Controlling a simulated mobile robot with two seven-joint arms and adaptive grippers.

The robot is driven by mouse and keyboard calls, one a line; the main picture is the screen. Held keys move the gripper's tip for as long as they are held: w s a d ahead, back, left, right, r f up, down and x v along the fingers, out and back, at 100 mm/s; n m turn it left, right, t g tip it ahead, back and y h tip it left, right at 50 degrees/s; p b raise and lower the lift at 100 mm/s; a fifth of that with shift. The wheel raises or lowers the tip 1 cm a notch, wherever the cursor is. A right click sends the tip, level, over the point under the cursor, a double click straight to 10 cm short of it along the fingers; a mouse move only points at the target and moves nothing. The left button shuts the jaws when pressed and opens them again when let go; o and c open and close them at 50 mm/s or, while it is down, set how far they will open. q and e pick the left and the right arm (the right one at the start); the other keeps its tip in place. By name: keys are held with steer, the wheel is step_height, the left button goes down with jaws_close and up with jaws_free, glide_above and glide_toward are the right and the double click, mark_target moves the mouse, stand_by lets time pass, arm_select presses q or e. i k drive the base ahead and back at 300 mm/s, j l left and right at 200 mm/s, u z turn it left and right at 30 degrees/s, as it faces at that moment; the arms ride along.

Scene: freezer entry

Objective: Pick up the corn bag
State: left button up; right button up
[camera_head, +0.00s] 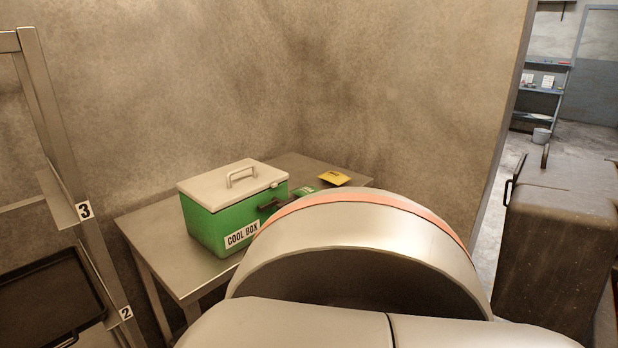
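A small flat yellow packet (334,178) lies on the metal table (205,268) near its back right corner; its print is too small to read, so I cannot tell if it is the corn bag. A green item (304,191) lies just left of it, partly hidden behind my large arm link. Neither of my grippers can be made out. My arm link covers the front right of the table and whatever is behind it.
A green cool box (212,230) with a closed pale lid (215,185) stands on the table. A metal rack (85,225) with a dark tray (50,303) is at the left. A dark bin (560,250) stands at the right by the doorway. Walls close in behind the table.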

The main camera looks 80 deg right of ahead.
mark_target(334, 176)
steer(key=z, duration=2.75)
steer(key=i+l, duration=0.15)
steer(key=i, duration=0.05)
